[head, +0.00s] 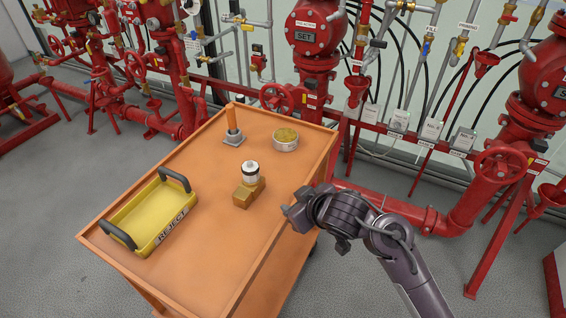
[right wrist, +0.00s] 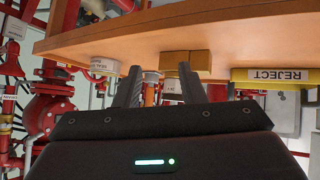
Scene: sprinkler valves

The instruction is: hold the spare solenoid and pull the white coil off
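The spare solenoid stands upright on the orange cart top. It has a brass block body (head: 248,192) and a white coil (head: 251,173) with a dark band and a small dark cap above. My right gripper (head: 288,211) is at the cart's right edge, to the right of the solenoid and apart from it. The right wrist view is upside down; there the brass body (right wrist: 187,60) and the white coil (right wrist: 172,86) show beyond my two spread fingers (right wrist: 160,68), with nothing held. The right finger partly covers the solenoid. My left gripper is not in view.
A yellow tray marked REJECT (head: 163,240) with dark handles lies on the left of the cart (head: 215,245). Red pipes and valves line the wall behind.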

